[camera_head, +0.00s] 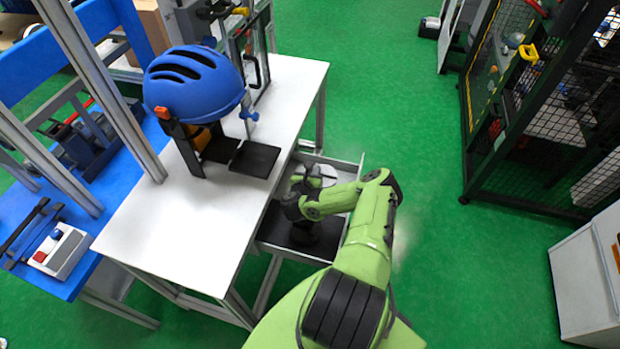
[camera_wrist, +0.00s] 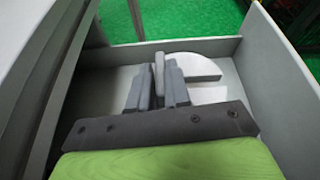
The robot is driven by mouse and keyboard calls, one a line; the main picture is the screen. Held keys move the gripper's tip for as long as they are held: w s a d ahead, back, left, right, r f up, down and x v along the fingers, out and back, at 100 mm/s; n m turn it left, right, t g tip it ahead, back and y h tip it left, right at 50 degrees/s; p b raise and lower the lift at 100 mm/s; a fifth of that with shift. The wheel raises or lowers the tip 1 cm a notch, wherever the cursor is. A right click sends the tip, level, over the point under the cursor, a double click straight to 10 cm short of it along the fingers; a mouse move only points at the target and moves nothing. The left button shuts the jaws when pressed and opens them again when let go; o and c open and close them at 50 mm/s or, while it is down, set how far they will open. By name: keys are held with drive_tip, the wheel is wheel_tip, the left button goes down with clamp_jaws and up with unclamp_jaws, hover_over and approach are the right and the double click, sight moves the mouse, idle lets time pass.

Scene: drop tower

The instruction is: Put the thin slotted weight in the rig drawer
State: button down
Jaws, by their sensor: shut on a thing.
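The thin slotted weight (camera_wrist: 198,66) is a pale flat disc with a slot open toward the right in the wrist view. It lies inside the open rig drawer (camera_wrist: 270,70), low by the floor; whether it rests on the floor I cannot tell. My gripper (camera_wrist: 158,88) is inside the drawer, with its dark fingers shut on a thin grey upright piece that seems to be the weight's grip. The fingers hide the left part of the disc. In the head view, the drawer (camera_head: 349,160) is pulled out from under the white table, and my arm partly covers the weight.
The white table (camera_head: 205,225) carries a blue helmet (camera_head: 193,82) on a dark stand beside the drawer. A blue bench (camera_head: 60,260) stands at the left. A black mesh cage (camera_head: 535,120) and a white cabinet (camera_head: 590,285) stand at the right. Green floor between is clear.

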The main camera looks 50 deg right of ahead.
wheel_tip(320, 180, down, 5)
drive_tip(key=shift+d+f+b, duration=0.1)
drive_tip(key=shift+b, duration=0.9)
drive_tip(key=c, duration=1.5)
unclamp_jaws()
drive_tip(key=shift+f, duration=0.1)
drive_tip(key=o, duration=0.4)
drive_tip(key=shift+a+r, duration=0.3)
drive_tip(key=shift+r, duration=0.1)
drive_tip(key=p+v, duration=0.3)
drive_tip(key=v, duration=0.8)
drive_tip(key=shift+s+a+p, duration=0.2)
drive_tip(key=shift+s+p, duration=0.05)
drive_tip(key=shift+p, duration=0.1)
